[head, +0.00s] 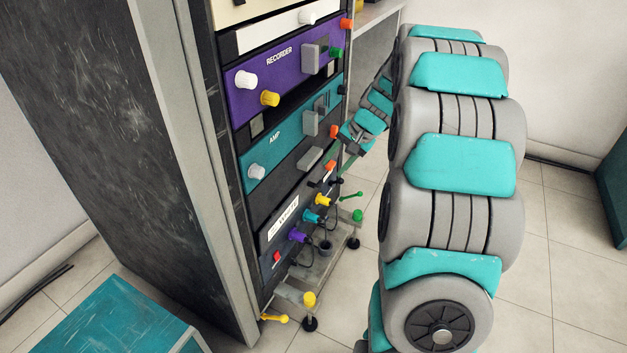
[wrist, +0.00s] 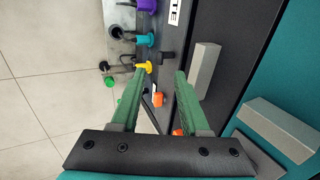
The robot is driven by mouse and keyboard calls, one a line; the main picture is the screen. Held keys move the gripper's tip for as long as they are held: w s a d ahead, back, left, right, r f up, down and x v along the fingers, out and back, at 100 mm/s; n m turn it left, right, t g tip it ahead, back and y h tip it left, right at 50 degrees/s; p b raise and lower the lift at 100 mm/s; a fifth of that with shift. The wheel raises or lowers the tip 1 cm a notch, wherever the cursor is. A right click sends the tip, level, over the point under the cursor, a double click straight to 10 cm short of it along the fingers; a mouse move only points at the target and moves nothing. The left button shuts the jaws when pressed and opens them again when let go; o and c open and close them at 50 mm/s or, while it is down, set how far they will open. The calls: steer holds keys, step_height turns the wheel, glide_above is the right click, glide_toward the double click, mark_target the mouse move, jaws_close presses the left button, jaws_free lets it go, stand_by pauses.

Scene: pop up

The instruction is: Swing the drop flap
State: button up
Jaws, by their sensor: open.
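The drop flap is not marked by name; a plain dark front panel (head: 279,190) with a grey bar handle (head: 309,158), below the AMP unit, may be it, but I cannot tell for certain. It appears closed. In the wrist view the grey bar (wrist: 204,72) lies just right of my right finger. My gripper (head: 352,143) is at the right side of the rack front. In the wrist view my gripper (wrist: 159,72) is open, its green fingers apart with no object held. A yellow knob (wrist: 144,67) shows by the left fingertip; contact is unclear.
The rack's purple RECORDER unit (head: 272,80) and teal AMP unit (head: 272,145) are above. Orange (head: 329,166), yellow (head: 322,200) and purple (head: 297,235) knobs stick out below. A teal box (head: 120,315) stands at lower left. Tiled floor (head: 525,240) is open at right.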

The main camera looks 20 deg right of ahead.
mark_target(319, 183)
steer(key=shift+x, duration=3.9)
steer(key=shift+c, duration=0.3)
jaws_close()
